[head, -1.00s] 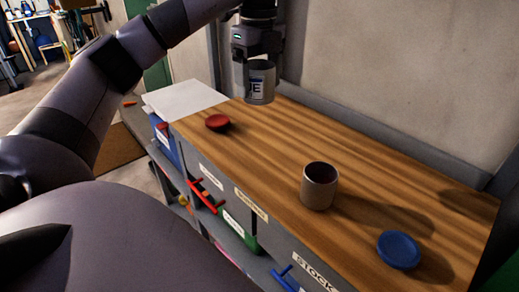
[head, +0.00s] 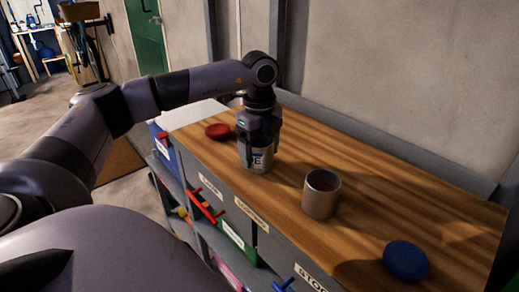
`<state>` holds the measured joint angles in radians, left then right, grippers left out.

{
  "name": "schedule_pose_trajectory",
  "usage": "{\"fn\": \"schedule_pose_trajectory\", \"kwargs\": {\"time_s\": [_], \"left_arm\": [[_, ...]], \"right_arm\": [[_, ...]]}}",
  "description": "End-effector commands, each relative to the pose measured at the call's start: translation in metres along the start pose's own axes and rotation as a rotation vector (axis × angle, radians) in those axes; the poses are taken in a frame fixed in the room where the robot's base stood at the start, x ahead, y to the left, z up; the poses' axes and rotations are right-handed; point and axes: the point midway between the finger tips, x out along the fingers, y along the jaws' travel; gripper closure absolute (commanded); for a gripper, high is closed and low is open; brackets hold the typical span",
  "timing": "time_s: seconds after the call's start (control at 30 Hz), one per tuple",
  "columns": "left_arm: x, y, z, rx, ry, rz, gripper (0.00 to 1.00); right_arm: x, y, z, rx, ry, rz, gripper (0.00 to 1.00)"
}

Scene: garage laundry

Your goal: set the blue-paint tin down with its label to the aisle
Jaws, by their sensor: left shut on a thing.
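The labelled tin (head: 257,160) is grey metal with a pale label showing part of dark lettering on its near side. It stands upright at the wooden bench top (head: 390,198), seemingly on it or just above. My left gripper (head: 258,143) points down from above and is shut on the tin, its fingers over the upper part. The tin's contents are hidden by the gripper. A second open tin (head: 321,195), grey with dark red inside, stands to the right. My right gripper is not in view.
A red lid (head: 218,130) lies left of the held tin, and a blue lid (head: 406,260) lies near the right end. Labelled drawers and shelves with tools sit below the bench's front edge.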

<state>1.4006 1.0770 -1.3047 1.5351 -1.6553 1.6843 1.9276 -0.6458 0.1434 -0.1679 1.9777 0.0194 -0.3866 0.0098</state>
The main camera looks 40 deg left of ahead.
Motion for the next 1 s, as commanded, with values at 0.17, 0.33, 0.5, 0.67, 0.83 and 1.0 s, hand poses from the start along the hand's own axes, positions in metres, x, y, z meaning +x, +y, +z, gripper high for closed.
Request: {"fn": "schedule_pose_trajectory", "kwargs": {"time_s": [0.17, 0.33, 0.5, 0.67, 0.83, 1.0], "left_arm": [[-0.001, 0.000, 0.000, 0.000, 0.000, -0.002, 0.65], [0.002, 0.000, 0.000, 0.000, 0.000, -0.001, 0.10], [0.002, 0.000, 0.000, 0.000, 0.000, -0.001, 0.00], [-0.002, 0.000, 0.000, 0.000, 0.000, -0.001, 0.00], [-0.024, -0.001, 0.000, 0.000, 0.002, -0.005, 0.00], [-0.062, -0.002, -0.001, 0.000, 0.001, -0.006, 0.00]], "right_arm": [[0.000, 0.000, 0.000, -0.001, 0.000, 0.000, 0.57], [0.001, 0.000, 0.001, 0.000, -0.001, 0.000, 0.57], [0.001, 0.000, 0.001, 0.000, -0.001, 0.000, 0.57], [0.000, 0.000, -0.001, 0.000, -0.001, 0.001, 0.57], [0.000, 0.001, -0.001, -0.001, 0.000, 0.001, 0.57], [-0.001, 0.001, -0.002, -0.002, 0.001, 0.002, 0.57]]}}
